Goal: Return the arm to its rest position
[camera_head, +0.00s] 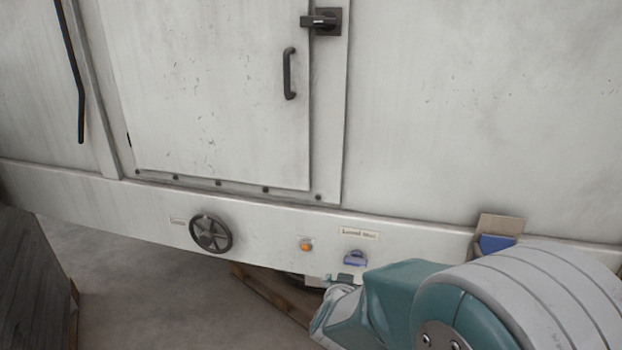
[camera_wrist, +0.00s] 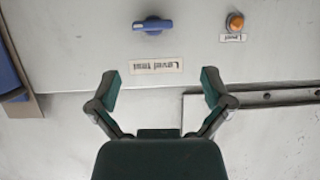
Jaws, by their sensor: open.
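My gripper (camera_wrist: 160,92) is open and empty in the wrist view, its two green fingers apart in front of the white machine panel. The wrist view appears upside down against the head view. A label with printed text (camera_wrist: 156,66) shows just past the fingertips. A blue knob (camera_wrist: 152,25) and an orange button (camera_wrist: 236,22) lie beyond it. In the head view my teal and grey arm fills the lower right and stretches toward the panel. The gripper's fingers cannot be made out there.
The machine's lower beam carries a black handwheel (camera_head: 210,233), the orange button (camera_head: 306,245) and the blue knob (camera_head: 355,258). A cardboard-coloured holder (camera_head: 501,225) with something blue sits at right. A door handle (camera_head: 290,74) is above. A wooden pallet (camera_head: 268,291) lies below; floor shows at left.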

